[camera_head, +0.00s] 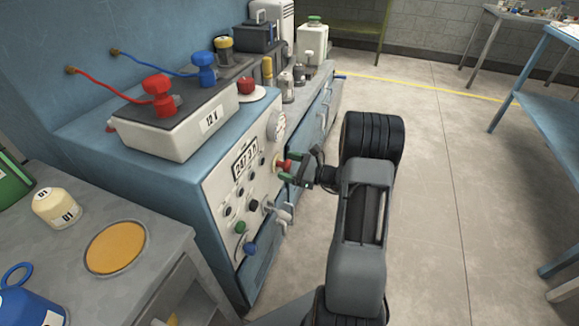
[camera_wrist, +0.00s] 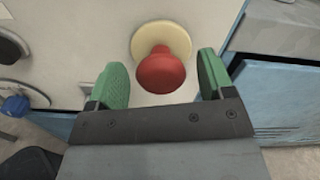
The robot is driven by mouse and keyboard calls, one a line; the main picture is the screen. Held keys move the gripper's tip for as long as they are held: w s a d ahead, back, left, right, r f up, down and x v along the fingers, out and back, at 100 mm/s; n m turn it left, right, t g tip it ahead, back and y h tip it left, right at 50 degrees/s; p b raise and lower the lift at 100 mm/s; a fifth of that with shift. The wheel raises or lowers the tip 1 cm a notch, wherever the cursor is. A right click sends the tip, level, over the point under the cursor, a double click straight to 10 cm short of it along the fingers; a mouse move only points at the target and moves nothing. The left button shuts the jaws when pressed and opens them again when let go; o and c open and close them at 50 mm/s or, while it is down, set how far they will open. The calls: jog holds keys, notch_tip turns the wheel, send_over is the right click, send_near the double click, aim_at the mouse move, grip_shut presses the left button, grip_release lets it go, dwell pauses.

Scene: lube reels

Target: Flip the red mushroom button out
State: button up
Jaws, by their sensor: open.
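The red mushroom button (camera_head: 282,165) sits on the cream front panel (camera_head: 228,178) of the blue cabinet, near the panel's right end. In the wrist view the red button (camera_wrist: 160,72) has a round red head on a pale yellow round base (camera_wrist: 161,40). My gripper (camera_head: 293,172) is at the panel, in front of the button. In the wrist view its green fingertips (camera_wrist: 162,80) are spread wide, one on each side of the button head, with a visible gap on both sides. The gripper is empty.
Below and left on the panel are a lever handle (camera_head: 283,212), a green knob (camera_head: 240,227) and a blue knob (camera_head: 249,249). A 12 V battery (camera_head: 180,125) with red and blue clamps stands on top of the cabinet. The floor to the right (camera_head: 440,180) is clear.

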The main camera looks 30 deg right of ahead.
jog(key=p+v, duration=0.2)
jog(key=v, duration=1.2)
jog(key=shift+a, duration=0.1)
